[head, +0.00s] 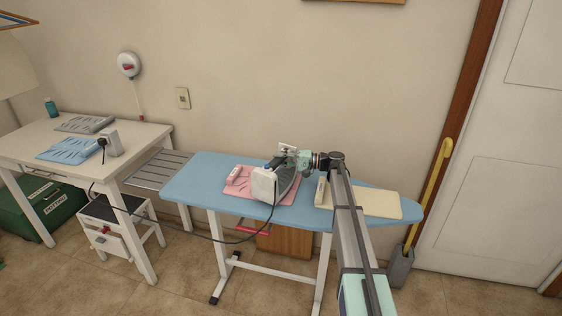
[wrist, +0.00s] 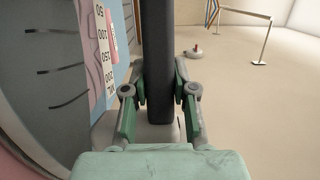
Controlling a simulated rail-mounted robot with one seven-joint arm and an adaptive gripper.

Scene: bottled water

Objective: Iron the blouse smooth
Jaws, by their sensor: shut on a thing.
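The pink blouse (head: 238,182) lies flat on the blue ironing board (head: 207,172), partly hidden by the iron. The iron (head: 264,186), with a white body, a dark handle and a grey plate, is over the blouse. I cannot tell whether the iron touches the cloth. My gripper (head: 285,158) is above the iron. In the wrist view my gripper (wrist: 160,97) has its green fingers closed on both sides of the dark handle (wrist: 157,45). How smooth the blouse is under the iron is hidden.
A cream cloth piece (head: 372,204) lies on the board's right end. A dark cord (head: 196,236) hangs from the iron toward the white table (head: 133,170). Light blue (head: 68,149) and grey (head: 84,124) folded garments lie on that table. A yellow-handled thing (head: 428,195) stands by the door.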

